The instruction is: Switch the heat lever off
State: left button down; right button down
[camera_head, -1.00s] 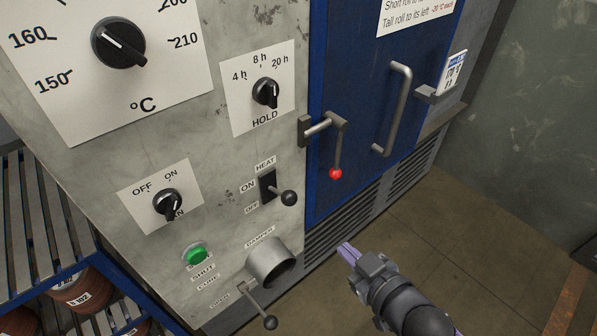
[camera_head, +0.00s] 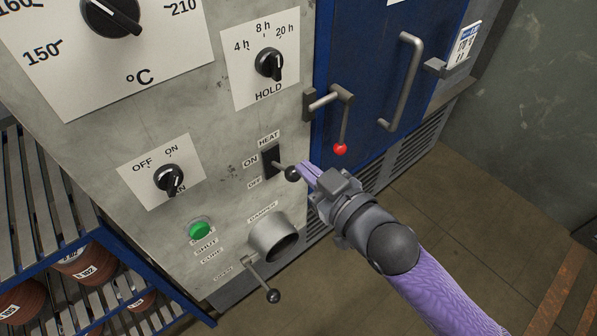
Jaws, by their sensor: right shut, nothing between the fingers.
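The heat lever (camera_head: 292,173) is a short grey rod with a black ball knob, standing out from a dark slot plate (camera_head: 270,162) labelled HEAT above, ON at upper left and OFF at lower left. The rod points out to the right and slightly down; I cannot tell clearly which position it is in. My right gripper (camera_head: 306,172) is shut and empty, with its purple fingertips right beside the knob on its right. I cannot tell if they touch. My left gripper is not in view.
Below the lever are the damper pipe (camera_head: 272,240) and its ball-ended handle (camera_head: 272,295). A green button (camera_head: 200,230) and the fan knob (camera_head: 170,180) are to the left. The blue door (camera_head: 365,80) has a red-tipped latch (camera_head: 341,148) close above my gripper. A rack (camera_head: 60,262) with rolls stands lower left.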

aim_at(284, 170)
jog(key=w+f, duration=0.1)
jog(key=w+a+f+b, duration=0.1)
jog(key=w+f+b, duration=0.1)
jog(key=f, duration=0.1)
jog(key=shift+w+a+f, duration=0.1)
jog(key=shift+w+a, duration=0.05)
jog(key=shift+a, duration=0.15)
